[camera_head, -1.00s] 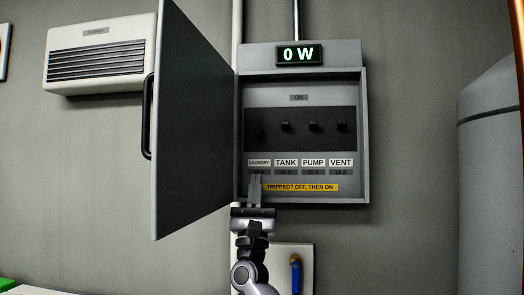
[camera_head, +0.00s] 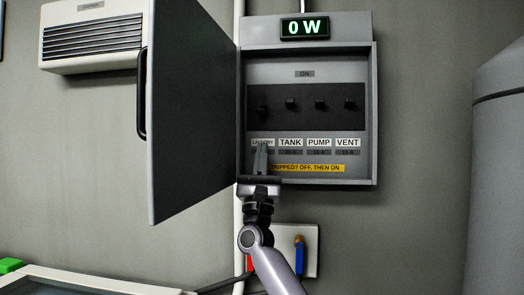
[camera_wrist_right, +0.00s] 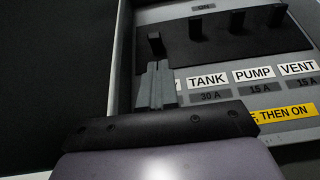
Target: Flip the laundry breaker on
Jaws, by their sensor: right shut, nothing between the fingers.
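The breaker panel (camera_head: 310,178) is on the wall with its door (camera_head: 195,110) swung open to the left. The laundry breaker (camera_head: 262,112) is the leftmost of several black switches, above the partly covered LAUNDRY label (camera_head: 262,142). Its lever sits slightly lower than the others. My right gripper (camera_head: 261,146) is shut and empty, fingertips pointing up just below that lever. In the right wrist view the fingertips (camera_wrist_right: 158,66) are close under the laundry lever (camera_wrist_right: 155,45); I cannot tell whether they touch. My left gripper is out of view.
The display (camera_head: 305,28) above the panel reads 0 W. The TANK, PUMP and VENT switches (camera_head: 320,104) stand to the right. A yellow strip (camera_head: 310,168) lies below the labels. A heater (camera_head: 92,38) hangs at left, and a grey tank (camera_head: 500,170) stands at right.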

